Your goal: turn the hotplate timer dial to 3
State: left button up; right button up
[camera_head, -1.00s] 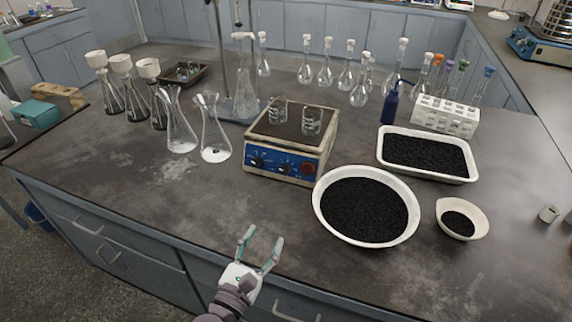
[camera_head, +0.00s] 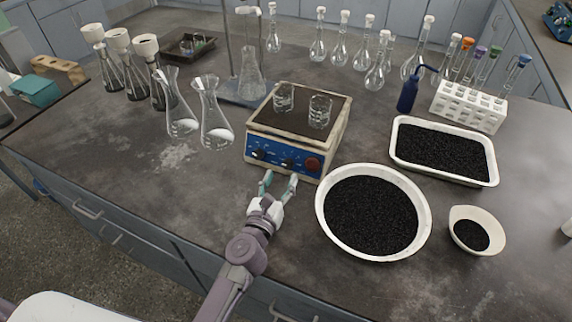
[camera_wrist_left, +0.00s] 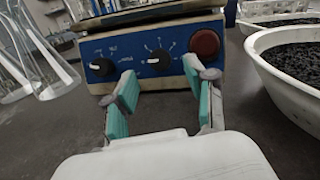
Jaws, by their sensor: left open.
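The hotplate (camera_head: 297,122) stands on the bench with a blue front panel (camera_head: 272,153). In the left wrist view the panel carries a left black dial (camera_wrist_left: 101,67), a middle black dial (camera_wrist_left: 158,59) with white marks around it, and a round red knob (camera_wrist_left: 205,43) at the right. I cannot read which dial is the timer. The white pointer on the middle dial points left. My left gripper (camera_head: 279,181) is open and empty, just in front of the panel; in the left wrist view its fingertips (camera_wrist_left: 158,82) frame the middle dial, apart from it. My right gripper is not in view.
Two glass beakers (camera_head: 319,111) stand on the hotplate. A white bowl of black granules (camera_head: 424,222) is close to the right of my gripper. Glass flasks (camera_head: 214,126) stand to the left. A white tray (camera_head: 494,170) lies at the right. Bare bench lies front left.

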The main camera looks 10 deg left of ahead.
aim_at(287, 166)
pick_arm(q)
jog(key=w, duration=0.4)
jog(key=shift+d, duration=0.2)
jog(key=shift+w, duration=0.3)
grip_shut()
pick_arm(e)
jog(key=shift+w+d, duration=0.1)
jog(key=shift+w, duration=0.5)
